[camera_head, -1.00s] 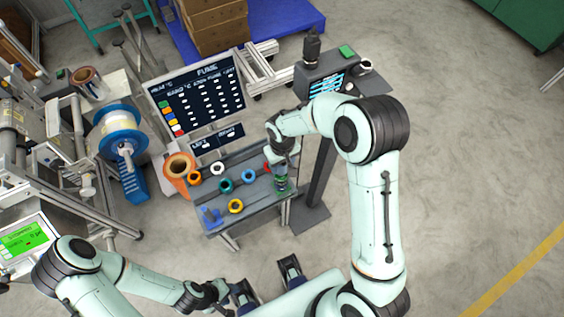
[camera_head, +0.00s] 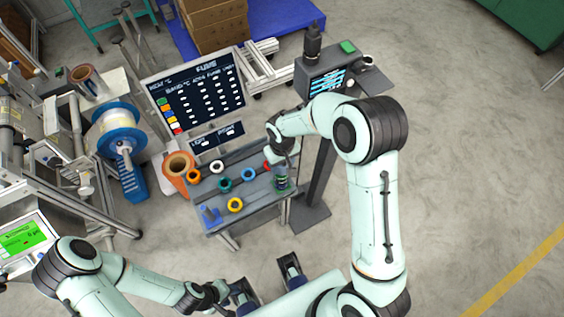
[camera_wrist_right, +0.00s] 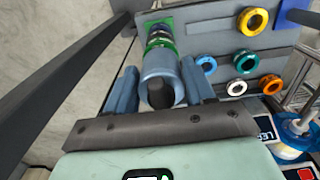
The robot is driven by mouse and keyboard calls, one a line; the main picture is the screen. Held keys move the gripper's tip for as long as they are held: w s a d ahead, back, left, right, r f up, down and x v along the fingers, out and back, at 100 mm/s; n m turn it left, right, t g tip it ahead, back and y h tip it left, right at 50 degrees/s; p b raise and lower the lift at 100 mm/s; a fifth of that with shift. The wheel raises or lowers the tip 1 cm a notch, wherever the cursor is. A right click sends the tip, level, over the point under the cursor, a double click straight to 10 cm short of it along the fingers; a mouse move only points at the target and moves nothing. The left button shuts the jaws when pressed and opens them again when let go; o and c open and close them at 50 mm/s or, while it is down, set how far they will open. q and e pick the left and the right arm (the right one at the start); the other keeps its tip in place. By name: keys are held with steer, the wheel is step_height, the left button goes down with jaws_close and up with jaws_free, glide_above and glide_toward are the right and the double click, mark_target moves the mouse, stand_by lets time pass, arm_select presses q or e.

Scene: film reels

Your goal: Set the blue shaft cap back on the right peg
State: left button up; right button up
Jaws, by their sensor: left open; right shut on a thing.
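The blue shaft cap (camera_wrist_right: 161,76) is a blue-grey cylinder in the right wrist view, with a dark hollow in its near end. My right gripper (camera_wrist_right: 160,84) is shut on it, one finger on each side. In the head view this gripper (camera_head: 282,166) is over the right end of the grey bench, and the cap is mostly hidden there. Past the cap, the right peg's stack of green and dark rings (camera_wrist_right: 158,39) is in line with it. I cannot tell whether cap and stack touch. My left gripper (camera_head: 265,279) is open and empty, low in front of the bench.
Coloured rings, including yellow (camera_head: 235,205), teal (camera_head: 225,185) and white (camera_head: 217,168), lie on the grey bench (camera_head: 262,207). A blue block (camera_head: 210,215) is at its left corner. Floor to the right is clear.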

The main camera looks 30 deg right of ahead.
steer(key=shift+f, duration=0.35)
steer(key=o, duration=1.3)
steer(key=shift+r, duration=0.1)
step_height(320, 180, up, 13)
steer(key=shift+r+p, duration=0.15)
steer(key=shift+p, duration=0.25)
